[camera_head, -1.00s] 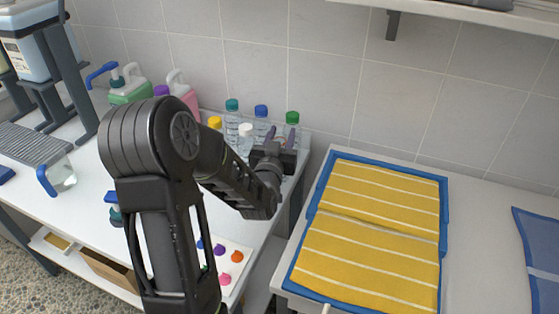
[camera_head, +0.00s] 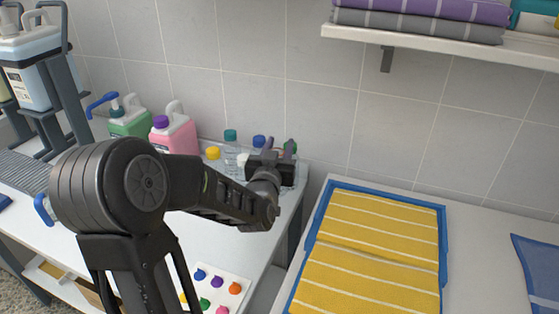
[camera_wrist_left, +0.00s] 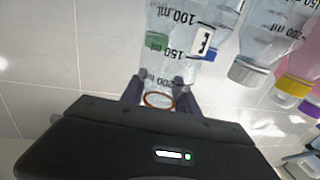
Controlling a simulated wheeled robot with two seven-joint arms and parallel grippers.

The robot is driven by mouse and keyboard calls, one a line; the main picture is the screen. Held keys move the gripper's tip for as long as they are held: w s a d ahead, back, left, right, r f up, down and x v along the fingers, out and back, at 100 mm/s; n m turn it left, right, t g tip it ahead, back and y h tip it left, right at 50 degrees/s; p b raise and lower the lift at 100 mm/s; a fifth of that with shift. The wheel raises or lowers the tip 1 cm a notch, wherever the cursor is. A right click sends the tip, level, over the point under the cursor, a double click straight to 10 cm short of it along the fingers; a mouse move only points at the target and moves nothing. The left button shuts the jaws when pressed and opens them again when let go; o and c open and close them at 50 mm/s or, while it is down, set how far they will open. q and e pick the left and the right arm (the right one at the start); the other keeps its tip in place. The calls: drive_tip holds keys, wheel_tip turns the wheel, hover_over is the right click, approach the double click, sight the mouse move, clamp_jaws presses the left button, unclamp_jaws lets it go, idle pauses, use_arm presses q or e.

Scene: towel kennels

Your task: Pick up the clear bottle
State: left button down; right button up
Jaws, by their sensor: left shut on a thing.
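The clear bottle (camera_wrist_left: 172,58) shows in the left wrist view, with black millilitre marks and a small white label. My left gripper (camera_wrist_left: 160,92) is shut on it near its end with an orange ring. In the head view my left gripper (camera_head: 276,152) is at the back right corner of the white table, among the bottles, and hides most of the held bottle. I cannot tell whether the bottle touches the table. My right gripper is not in view.
Beside the gripper stand bottles with teal (camera_head: 231,136), blue (camera_head: 259,142) and yellow (camera_head: 213,153) caps. Green (camera_head: 130,122) and pink (camera_head: 176,135) jugs stand further left. A blue tray (camera_head: 443,250) with yellow striped towels is at right. A wall shelf (camera_head: 440,45) is above.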

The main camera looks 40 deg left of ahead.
use_arm(q)
wheel_tip(320, 180, up, 4)
drive_tip(key=shift+f, duration=0.1)
idle(0.7)
